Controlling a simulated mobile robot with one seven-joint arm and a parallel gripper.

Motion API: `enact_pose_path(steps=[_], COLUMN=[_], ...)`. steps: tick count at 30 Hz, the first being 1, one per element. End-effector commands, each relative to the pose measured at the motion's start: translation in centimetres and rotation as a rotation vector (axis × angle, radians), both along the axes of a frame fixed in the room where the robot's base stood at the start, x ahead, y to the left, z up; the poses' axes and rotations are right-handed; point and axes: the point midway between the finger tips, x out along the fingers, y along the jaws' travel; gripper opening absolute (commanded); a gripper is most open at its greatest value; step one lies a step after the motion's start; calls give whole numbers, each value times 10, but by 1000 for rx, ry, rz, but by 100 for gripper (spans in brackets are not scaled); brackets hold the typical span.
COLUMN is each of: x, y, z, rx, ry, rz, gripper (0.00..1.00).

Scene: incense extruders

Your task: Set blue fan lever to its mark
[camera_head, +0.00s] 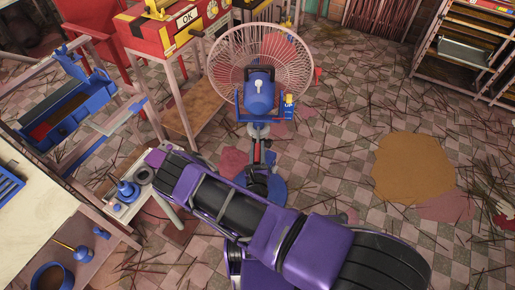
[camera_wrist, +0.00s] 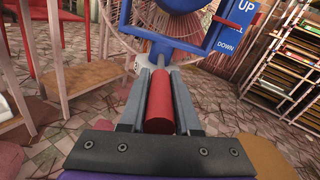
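The fan stands at top centre in the head view, with a blue motor housing (camera_head: 259,92) inside a round wire cage. It sits in a blue bracket (camera_wrist: 222,38) with a plate reading "UP", a partly hidden middle word, and "DOWN". A red cylindrical handle (camera_wrist: 160,105), apparently the fan lever's grip, points toward the wrist camera below the bracket. My gripper (camera_wrist: 162,80) has its two grey fingers along both sides of this handle, seemingly closed against it. The handle's far end runs up toward the fan. My gripper also shows below the fan in the head view (camera_head: 257,160).
A red and yellow machine (camera_head: 180,35) stands on a stand left of the fan. A bench (camera_head: 35,215) with blue tools is at left. A shelf (camera_head: 465,50) stands at right. Tiled floor with scattered sticks and an orange powder patch (camera_head: 413,168) lies open right of the fan.

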Motion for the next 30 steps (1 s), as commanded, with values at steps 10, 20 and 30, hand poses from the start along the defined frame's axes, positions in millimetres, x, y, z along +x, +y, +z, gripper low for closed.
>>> enact_pose_path(steps=[10,20,30], x=[-1,-17,-97], y=[-3,-1,0], z=[-1,-1,0], rx=[-5,-4,-7], ry=[1,3,4], rz=[-3,-2,0], gripper=[59,59,59])
